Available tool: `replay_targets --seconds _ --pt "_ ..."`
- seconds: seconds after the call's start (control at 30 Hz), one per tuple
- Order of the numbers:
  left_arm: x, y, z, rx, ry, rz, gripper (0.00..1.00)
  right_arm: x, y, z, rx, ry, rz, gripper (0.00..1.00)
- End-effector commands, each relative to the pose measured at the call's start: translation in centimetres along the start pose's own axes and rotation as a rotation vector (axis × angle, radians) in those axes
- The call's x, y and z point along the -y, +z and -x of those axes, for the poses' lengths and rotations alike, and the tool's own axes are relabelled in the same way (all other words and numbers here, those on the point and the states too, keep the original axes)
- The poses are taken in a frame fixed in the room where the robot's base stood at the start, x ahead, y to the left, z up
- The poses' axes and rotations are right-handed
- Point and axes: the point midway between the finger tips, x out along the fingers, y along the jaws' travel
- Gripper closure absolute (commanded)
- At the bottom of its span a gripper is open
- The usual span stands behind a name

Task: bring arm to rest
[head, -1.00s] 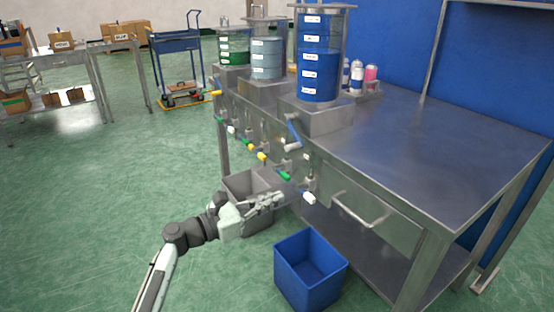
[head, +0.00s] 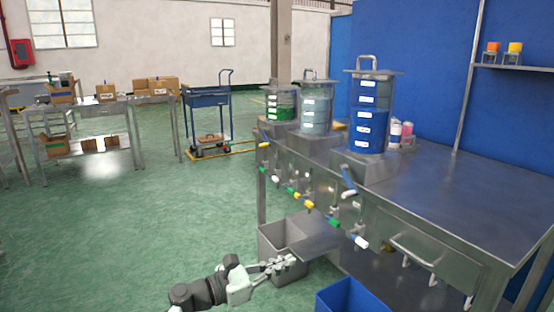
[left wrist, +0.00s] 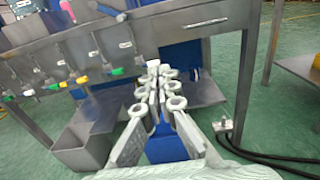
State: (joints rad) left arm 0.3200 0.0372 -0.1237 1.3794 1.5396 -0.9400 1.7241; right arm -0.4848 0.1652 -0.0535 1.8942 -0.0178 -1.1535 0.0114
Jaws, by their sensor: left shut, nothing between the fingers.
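My left gripper (head: 284,264) is low in the head view, its arm coming in from the bottom. It is shut and empty, in front of the grey bin (head: 268,258) beside the metal bench (head: 450,195). In the left wrist view its fingers (left wrist: 155,78) point at the bench front, with nothing between them. The blue bin (head: 350,298) stands to its right, cut off by the bottom edge. It shows partly behind the fingers in the left wrist view (left wrist: 160,149). My right gripper is not in view.
Clear cylinders with blue (head: 370,130), pale and green (head: 279,104) contents stand on the bench. Several coloured valve handles (head: 308,204) stick out of its front. A drawer handle (head: 412,252) juts out on the right. Open green floor (head: 140,225) lies to the left.

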Motion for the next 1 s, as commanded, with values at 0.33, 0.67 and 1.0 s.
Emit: replay_targets --seconds 0.33,0.67,1.0 --pt "-9.3 -4.7 12.9 -0.256 0.103 -0.146 1.00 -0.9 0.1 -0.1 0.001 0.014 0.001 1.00" --pt "-16.4 -4.9 25.1 -0.477 0.187 -0.273 1.00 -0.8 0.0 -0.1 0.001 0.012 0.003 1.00" --pt "-8.5 -18.3 31.7 -0.914 -0.181 -0.900 1.00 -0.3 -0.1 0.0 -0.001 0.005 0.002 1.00"
